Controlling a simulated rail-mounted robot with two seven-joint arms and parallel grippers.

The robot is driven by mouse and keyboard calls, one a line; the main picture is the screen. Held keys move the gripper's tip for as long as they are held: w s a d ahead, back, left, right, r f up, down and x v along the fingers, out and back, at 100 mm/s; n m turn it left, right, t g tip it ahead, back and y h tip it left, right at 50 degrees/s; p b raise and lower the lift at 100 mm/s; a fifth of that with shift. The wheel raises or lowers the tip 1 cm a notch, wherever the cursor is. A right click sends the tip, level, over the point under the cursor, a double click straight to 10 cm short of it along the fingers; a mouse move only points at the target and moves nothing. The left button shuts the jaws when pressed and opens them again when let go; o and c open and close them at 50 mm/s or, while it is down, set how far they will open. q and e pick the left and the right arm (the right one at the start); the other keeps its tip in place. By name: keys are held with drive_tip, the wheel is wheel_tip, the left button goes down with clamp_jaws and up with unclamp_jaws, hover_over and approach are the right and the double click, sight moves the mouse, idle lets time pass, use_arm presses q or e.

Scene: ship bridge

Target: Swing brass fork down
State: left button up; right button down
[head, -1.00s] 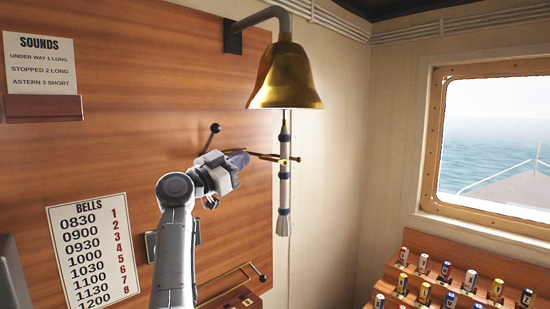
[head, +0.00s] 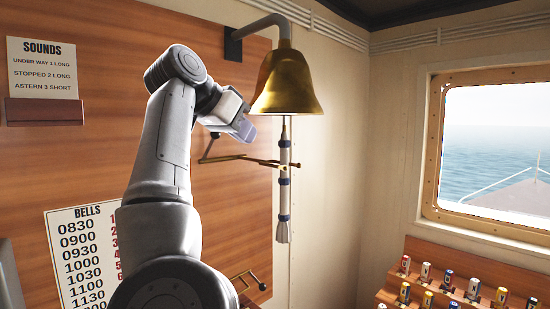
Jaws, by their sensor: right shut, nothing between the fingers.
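The brass fork (head: 235,158) reaches out from the wooden wall panel below the bell. Its outer end is at the white bell rope (head: 284,190) with blue bands; I cannot tell whether it touches. A dark knob shows near the fork's wall end, partly hidden behind my gripper. The brass bell (head: 287,82) hangs from a grey bracket above. My right gripper (head: 247,131) is shut and empty, above the fork and left of the bell's rim, apart from the rope. My left gripper is not in view.
A lower brass rod with a dark knob (head: 262,286) shows at the bottom, partly hidden by my arm. A bells chart (head: 75,260) and a sounds sign (head: 45,65) are on the panel. A rack of small coloured cylinders (head: 470,270) stands at lower right.

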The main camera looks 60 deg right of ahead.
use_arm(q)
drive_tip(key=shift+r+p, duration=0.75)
use_arm(e)
drive_tip(key=x, duration=1)
